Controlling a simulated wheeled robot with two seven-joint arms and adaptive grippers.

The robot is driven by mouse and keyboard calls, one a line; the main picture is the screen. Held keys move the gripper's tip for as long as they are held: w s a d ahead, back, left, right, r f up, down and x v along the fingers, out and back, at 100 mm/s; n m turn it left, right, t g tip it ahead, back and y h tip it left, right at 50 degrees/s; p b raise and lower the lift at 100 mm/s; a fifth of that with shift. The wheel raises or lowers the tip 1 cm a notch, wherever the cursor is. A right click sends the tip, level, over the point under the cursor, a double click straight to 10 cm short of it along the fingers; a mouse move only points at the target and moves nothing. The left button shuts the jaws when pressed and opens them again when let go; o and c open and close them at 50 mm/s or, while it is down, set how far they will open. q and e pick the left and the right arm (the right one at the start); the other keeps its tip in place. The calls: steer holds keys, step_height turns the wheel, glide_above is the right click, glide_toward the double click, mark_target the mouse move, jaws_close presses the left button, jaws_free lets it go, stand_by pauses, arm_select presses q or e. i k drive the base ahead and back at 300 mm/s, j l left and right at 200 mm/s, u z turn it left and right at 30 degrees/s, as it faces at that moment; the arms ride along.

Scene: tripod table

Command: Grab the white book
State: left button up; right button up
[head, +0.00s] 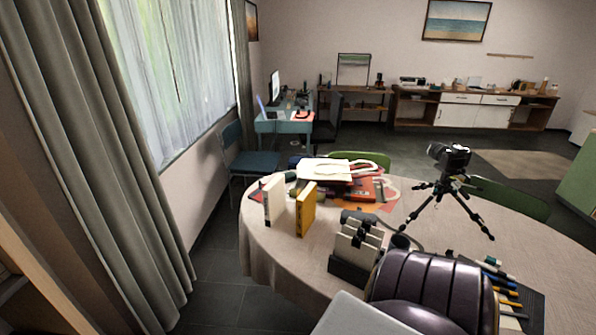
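The white book (274,199) stands upright near the left edge of the round table (268,252), with its narrow spine towards me. A yellow book (306,209) stands upright just to its right, with a small gap between them. I cannot make out either of my grippers in the head view, and nothing is seen touching the white book.
Folded cloth and papers (326,170) lie behind the books. A dark holder (352,268) with pale contents and a purple-black ribbed object (432,290) stand nearer. A camera on a tripod (447,185) stands right. The tablecloth before the books is clear.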

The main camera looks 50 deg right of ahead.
mark_target(274, 192)
steer(key=z, duration=1.55)
